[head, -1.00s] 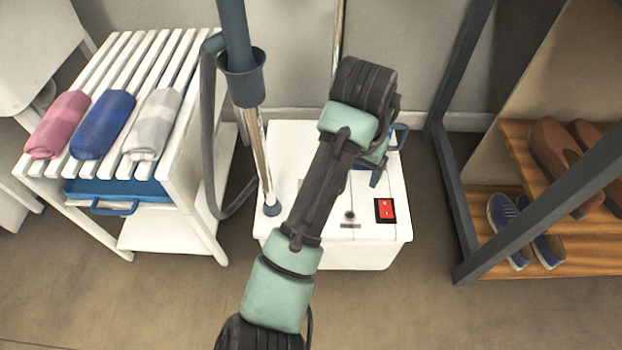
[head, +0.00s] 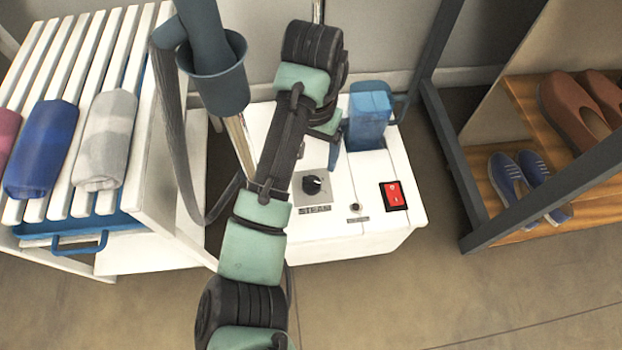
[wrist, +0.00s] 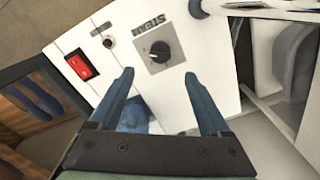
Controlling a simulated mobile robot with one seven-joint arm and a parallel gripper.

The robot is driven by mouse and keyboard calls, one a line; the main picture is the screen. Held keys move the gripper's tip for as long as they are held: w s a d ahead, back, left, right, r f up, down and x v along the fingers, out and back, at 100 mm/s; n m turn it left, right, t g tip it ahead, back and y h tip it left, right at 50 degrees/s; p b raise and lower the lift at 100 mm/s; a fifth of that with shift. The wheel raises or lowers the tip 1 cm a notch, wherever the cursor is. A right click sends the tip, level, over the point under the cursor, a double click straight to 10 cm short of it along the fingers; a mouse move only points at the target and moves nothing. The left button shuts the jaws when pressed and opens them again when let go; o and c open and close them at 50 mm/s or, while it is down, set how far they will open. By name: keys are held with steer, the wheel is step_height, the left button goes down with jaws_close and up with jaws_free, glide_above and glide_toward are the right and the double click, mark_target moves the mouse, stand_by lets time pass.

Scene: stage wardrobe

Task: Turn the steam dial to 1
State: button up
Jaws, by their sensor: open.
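The steam dial is a round black knob (head: 312,185) on a grey square plate marked STEAM, on top of the white steamer box (head: 375,235). The dial also shows in the wrist view (wrist: 160,51), with a light pointer mark on it; I cannot read any numbers around it. My gripper (wrist: 158,78) is open and empty, its two blue fingers apart. In the wrist view the dial lies beyond the fingertips, between their lines, with nothing touching it. In the head view my arm hides most of the gripper; a blue finger (head: 333,155) shows just above the dial.
A red switch (head: 393,195) and a small black button (head: 353,207) sit right of the dial. A blue water tank (head: 369,115) stands behind. A pole with a blue cup (head: 213,75) and hose rises at left. A white slatted bench (head: 60,90) and shoe rack (head: 510,195) flank the box.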

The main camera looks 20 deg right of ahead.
mark_target(312, 180)
step_height(312, 180, down, 10)
steer(key=b, duration=0.6)
steer(key=shift+f+b, duration=0.1)
steer(key=shift+b, duration=0.2)
jaws_close()
